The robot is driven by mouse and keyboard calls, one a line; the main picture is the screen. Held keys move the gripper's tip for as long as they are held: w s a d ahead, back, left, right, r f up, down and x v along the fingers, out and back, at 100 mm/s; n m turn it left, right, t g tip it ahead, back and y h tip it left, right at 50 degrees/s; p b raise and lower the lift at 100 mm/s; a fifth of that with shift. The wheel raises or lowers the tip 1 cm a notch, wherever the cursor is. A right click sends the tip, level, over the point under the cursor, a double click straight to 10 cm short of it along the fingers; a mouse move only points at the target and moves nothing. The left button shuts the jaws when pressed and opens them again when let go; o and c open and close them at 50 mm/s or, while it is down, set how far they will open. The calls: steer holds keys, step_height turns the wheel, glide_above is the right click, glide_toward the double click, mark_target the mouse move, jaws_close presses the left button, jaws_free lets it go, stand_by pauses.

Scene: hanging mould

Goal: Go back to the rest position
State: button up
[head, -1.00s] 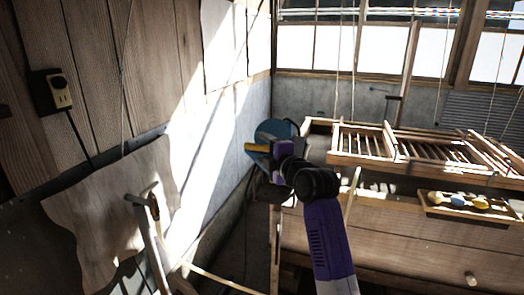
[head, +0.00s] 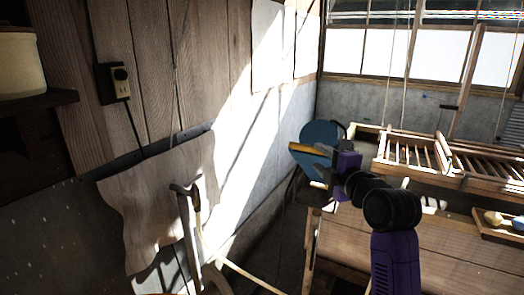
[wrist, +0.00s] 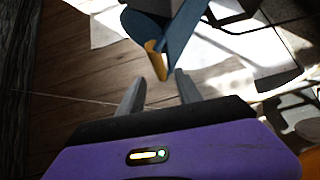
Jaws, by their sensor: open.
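My gripper (head: 336,170) is at the end of my raised purple and black arm, left of the workbench. In the wrist view my gripper (wrist: 160,77) shows two grey fingers spread apart with nothing held between them. A blue thing with a yellow part (wrist: 157,60) lies beyond the fingertips in that view. In the head view the blue rounded shape (head: 320,133) is just behind and left of my gripper. I cannot tell what it is, and my gripper hides part of it.
A wooden workbench (head: 345,253) stands at the right, with slatted wooden frames (head: 408,152) and a small tray (head: 487,229) above it. A wooden handle (head: 196,200) and a wavy board (head: 140,205) are by the left wall. A socket (head: 115,82) is on that wall.

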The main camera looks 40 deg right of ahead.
step_height(320, 180, up, 4)
steer(key=s+m+t+h, duration=0.2)
steer(key=m+h, duration=0.1)
steer(key=m, duration=0.3)
steer(key=s+a+f+m+t+y, duration=0.1)
steer(key=s+a+f+m, duration=0.3)
steer(key=s+a+f, duration=0.35)
steer(key=s+a+f+m+y, duration=0.1)
steer(key=s+a+f+m, duration=0.35)
steer(key=a+f, duration=0.5)
steer(key=s+a+f+n+g+y, duration=0.1)
steer(key=s+a+f+y, duration=0.3)
steer(key=s+a, duration=0.5)
steer(key=s+a+f+n+g+y, duration=0.1)
steer(key=s+a+f+g+y, duration=0.2)
steer(key=s+a, duration=0.5)
steer(key=s+f+y, duration=0.1)
steer(key=s+f, duration=0.1)
steer(key=s, duration=0.1)
steer(key=shift+s+a+f, duration=0.3)
steer(key=shift+a+f, duration=0.05)
steer(key=shift+f, duration=0.05)
